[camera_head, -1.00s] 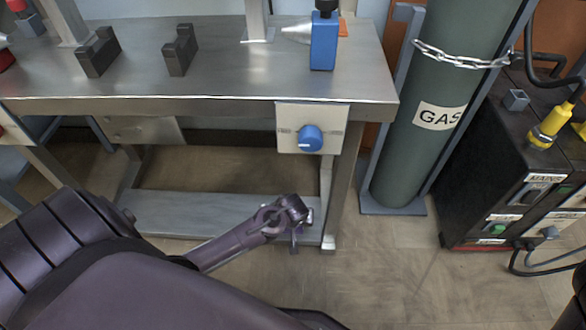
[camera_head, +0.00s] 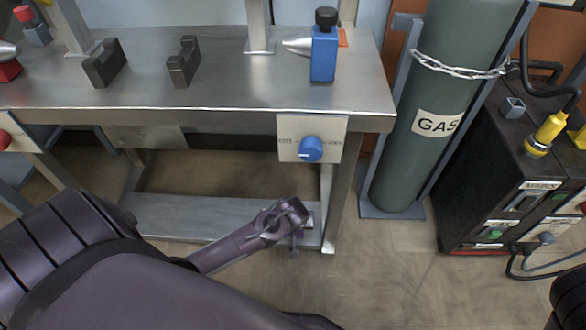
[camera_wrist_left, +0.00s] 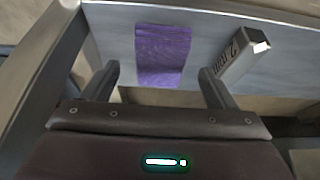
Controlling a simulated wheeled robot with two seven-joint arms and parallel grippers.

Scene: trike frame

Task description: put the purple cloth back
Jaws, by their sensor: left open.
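The purple cloth (camera_wrist_left: 163,50) lies flat on a blue-grey surface in the left wrist view. I cannot make it out in the head view. My left gripper (camera_wrist_left: 160,80) is open and empty, its two fingers on either side of the cloth's near end in the picture. I cannot tell its height above the cloth. In the head view the end of my left arm (camera_head: 285,220) is low by the bench's right leg, over the lower shelf (camera_head: 170,215). My right gripper is not in view.
A metal block marked "2 mm" (camera_wrist_left: 243,52) is right of the cloth. The steel bench top (camera_head: 230,85) overhangs the lower shelf, with a blue-knob panel (camera_head: 290,125) on its front. A chained gas cylinder (camera_head: 420,165) and a black machine (camera_head: 490,195) stand right.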

